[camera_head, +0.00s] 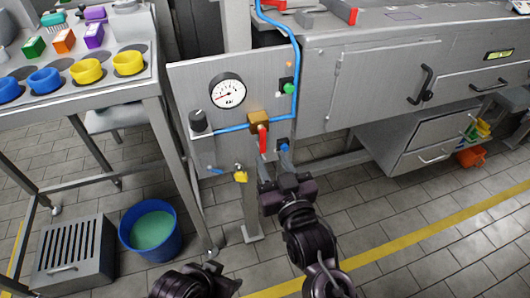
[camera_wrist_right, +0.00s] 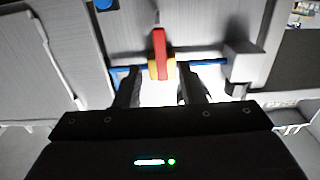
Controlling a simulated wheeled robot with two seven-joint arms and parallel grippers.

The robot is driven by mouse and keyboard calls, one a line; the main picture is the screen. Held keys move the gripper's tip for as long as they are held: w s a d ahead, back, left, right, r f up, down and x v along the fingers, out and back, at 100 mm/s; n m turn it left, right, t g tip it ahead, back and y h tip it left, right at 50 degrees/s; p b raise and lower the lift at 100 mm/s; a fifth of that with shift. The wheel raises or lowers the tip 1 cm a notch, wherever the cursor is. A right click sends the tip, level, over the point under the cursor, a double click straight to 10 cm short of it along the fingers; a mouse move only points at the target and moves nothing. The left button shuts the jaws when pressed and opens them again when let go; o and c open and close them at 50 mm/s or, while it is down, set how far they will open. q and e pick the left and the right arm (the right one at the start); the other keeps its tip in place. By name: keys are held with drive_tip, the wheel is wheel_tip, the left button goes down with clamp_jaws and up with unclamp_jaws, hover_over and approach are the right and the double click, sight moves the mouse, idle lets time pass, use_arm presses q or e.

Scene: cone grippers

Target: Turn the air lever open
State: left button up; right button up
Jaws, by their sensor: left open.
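The red air lever (camera_head: 263,139) hangs down from a brass valve (camera_head: 259,118) on a grey panel, across the horizontal blue pipe (camera_head: 228,128). My right gripper (camera_head: 275,168) is just below the lever in the head view. In the right wrist view my right gripper (camera_wrist_right: 158,88) is open and empty, its two fingers apart. The red lever (camera_wrist_right: 160,45) and the brass valve (camera_wrist_right: 155,71) appear there beyond and between the fingertips. I cannot tell whether a finger touches the lever. My left gripper (camera_head: 220,277) is open and empty, low in the head view, away from the panel.
The panel (camera_head: 187,85) also carries a pressure gauge (camera_head: 228,91), a black knob (camera_head: 198,121), a green button (camera_head: 289,88) and a yellow padlock (camera_head: 241,174). A blue bucket (camera_head: 128,220) stands on the floor at the left. Open floor lies at the lower right.

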sight(264, 144)
drive_tip(key=shift+x, duration=2.3)
drive_tip(key=shift+c, duration=0.5)
clamp_jaws()
